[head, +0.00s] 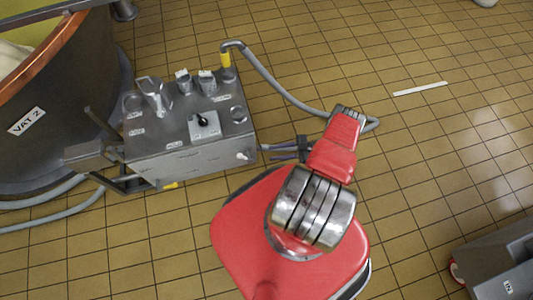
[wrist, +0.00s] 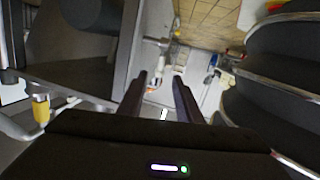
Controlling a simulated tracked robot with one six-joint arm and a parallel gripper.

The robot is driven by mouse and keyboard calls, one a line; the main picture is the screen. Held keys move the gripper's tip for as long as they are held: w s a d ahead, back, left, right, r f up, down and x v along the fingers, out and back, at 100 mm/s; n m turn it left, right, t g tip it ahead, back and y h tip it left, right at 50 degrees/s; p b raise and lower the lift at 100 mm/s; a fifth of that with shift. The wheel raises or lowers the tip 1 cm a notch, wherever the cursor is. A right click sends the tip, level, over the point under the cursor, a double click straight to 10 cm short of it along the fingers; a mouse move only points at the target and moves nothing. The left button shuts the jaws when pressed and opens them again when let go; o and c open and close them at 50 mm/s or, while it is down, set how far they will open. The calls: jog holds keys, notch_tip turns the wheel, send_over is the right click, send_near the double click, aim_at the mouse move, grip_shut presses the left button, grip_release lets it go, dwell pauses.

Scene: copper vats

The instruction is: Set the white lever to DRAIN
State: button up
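A grey control box (head: 185,125) stands beside VAT 2 in the head view. A small white lever-like piece (head: 243,155) sticks out low at the right end of its front side. The box's labels include HOLD (head: 174,145); the others are too small to read, and I cannot tell which marks DRAIN. My gripper (head: 272,152) is just right of the box, its dark fingers pointing left toward the white piece, apparently apart from it. In the wrist view my gripper (wrist: 159,80) is open, its fingers apart. I cannot tell whether the lever shows there.
The box top carries several knobs and fittings, including a white plate with a black knob (head: 203,122). A grey hose (head: 280,90) loops from the box's back corner. VAT 2 (head: 60,120) stands left. Tiled floor at the upper right is mostly clear.

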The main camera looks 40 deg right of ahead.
jog(key=shift+v, duration=0.95)
jog(key=shift+c, duration=0.3)
